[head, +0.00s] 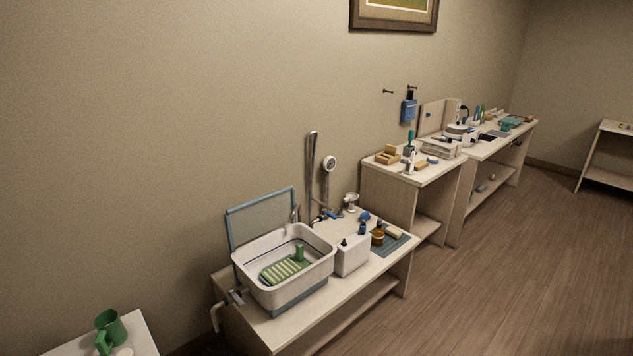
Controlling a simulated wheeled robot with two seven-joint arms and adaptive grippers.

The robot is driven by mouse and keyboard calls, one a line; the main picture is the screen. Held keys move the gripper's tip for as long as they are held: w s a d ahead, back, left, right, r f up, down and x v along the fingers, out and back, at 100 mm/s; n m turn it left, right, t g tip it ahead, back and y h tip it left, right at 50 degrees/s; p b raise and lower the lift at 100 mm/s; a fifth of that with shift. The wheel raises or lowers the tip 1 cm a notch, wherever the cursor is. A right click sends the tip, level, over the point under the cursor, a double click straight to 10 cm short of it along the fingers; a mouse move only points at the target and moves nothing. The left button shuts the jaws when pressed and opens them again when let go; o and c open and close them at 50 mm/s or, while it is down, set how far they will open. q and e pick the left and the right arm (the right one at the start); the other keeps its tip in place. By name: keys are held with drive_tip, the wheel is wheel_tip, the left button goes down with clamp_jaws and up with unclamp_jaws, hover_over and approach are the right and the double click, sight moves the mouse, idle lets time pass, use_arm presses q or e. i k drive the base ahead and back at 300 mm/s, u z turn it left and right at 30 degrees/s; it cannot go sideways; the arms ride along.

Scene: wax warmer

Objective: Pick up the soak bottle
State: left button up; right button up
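Neither of my grippers is in the head view. I cannot tell for sure which item is the soak bottle. A small dark-blue bottle shape (362,228) stands on the near low bench, behind a white box-like container (351,258) with a dark knob on top. A small white bottle (408,167) stands at the front edge of the taller middle table. A green upright piece (299,252) stands in the white basin (262,244) beside a green ribbed rack (283,270). All are small and far away, and no gripper touches them.
The low bench (338,294) also holds an amber jar (377,237) by a grey mat (399,244). A cluttered long table (529,130) runs farther back. The wooden floor (500,270) on the right is clear.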

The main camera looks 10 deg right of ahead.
sight(377, 239)
drive_tip(key=z, duration=1.35)
drive_tip(key=i, duration=3.4)
drive_tip(key=u, duration=2.3)
